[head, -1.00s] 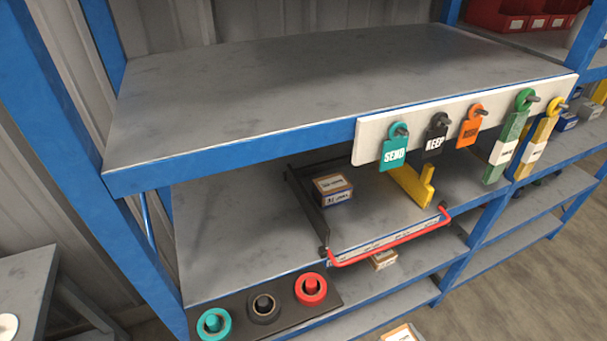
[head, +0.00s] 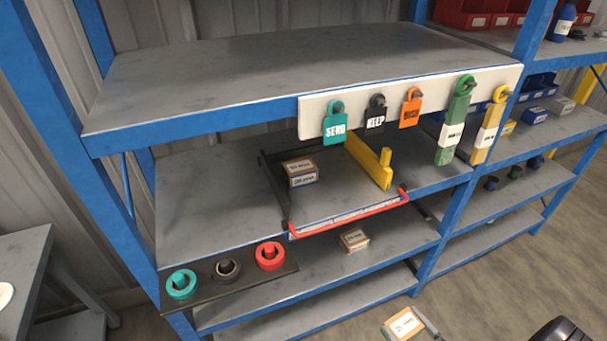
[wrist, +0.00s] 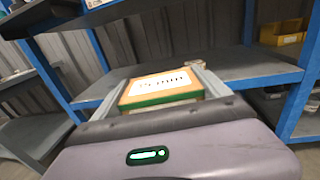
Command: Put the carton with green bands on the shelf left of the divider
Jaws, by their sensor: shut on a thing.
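My gripper (head: 409,325) shows at the bottom edge of the head view, in front of and below the shelves. It is shut on a carton (head: 403,324) with a white label on an orange-brown top. In the wrist view this carton (wrist: 160,88) sits between the two fingers, and a green band shows along its near edge. The yellow divider (head: 368,160) stands upright on the middle shelf (head: 205,205). The held carton is apart from the shelf.
A red bar (head: 350,215) runs along the front edge of the middle shelf section. Hanging tags and a white board (head: 315,113) overhang it. Tape rolls (head: 228,270) sit at front left. Another carton (head: 354,239) lies on the lower shelf. Bare shelf lies in front of the blue-edged carton.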

